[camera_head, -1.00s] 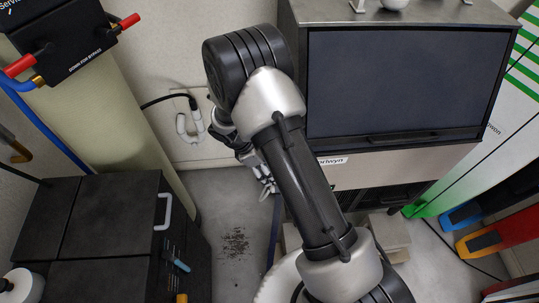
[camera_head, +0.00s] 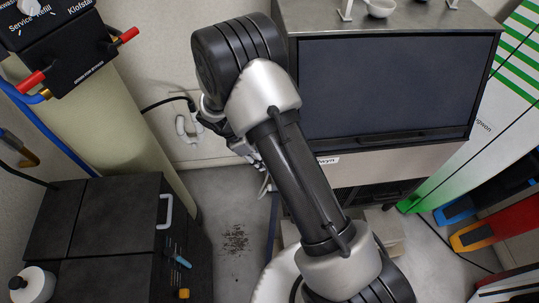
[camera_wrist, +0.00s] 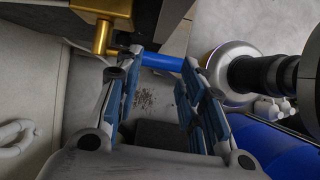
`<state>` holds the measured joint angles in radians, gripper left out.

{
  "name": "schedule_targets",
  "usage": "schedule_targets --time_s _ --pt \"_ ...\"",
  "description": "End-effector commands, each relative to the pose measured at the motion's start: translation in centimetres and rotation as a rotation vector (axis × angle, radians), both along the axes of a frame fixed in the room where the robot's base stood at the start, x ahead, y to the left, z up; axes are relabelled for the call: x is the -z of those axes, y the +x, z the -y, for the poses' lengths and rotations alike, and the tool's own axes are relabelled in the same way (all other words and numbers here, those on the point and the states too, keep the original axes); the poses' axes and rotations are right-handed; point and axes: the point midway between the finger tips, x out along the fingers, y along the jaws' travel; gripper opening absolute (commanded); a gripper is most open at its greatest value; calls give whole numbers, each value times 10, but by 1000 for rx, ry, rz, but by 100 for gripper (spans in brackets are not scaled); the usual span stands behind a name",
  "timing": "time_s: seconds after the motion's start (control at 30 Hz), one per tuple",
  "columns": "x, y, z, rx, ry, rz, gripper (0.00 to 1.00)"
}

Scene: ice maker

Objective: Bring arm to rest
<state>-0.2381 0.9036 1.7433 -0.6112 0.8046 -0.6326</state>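My arm stands folded in the middle of the head view, in front of the ice maker (camera_head: 385,90) with its dark front door. My gripper (camera_head: 262,170) is mostly hidden behind my arm there, low between the wall and the ice maker. In the wrist view my gripper (camera_wrist: 163,62) shows two fingers with blue pads spread apart. No object is seen held between them. A blue pipe (camera_wrist: 163,62) and a brass fitting (camera_wrist: 104,22) show past the fingertips; contact cannot be told.
A tall beige cylinder (camera_head: 115,130) with a black red-handled head stands at left. A black case (camera_head: 110,225) is below it. A white pipe (camera_head: 186,128) is on the wall. Colored boards (camera_head: 495,232) lean at right. Bare floor (camera_head: 225,205) shows between case and arm.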

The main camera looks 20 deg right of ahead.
Motion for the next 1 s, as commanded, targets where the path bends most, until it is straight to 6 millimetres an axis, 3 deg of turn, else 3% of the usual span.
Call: schedule_targets --time_s 0.57,0.67,0.77,1.0 --pt "-2 -1 -5 -4 3 -3 37" --pt "-10 0 -4 13 7 12 37" --pt "-35 0 -2 71 24 54 37" --pt "-135 -24 8 336 106 230 37"
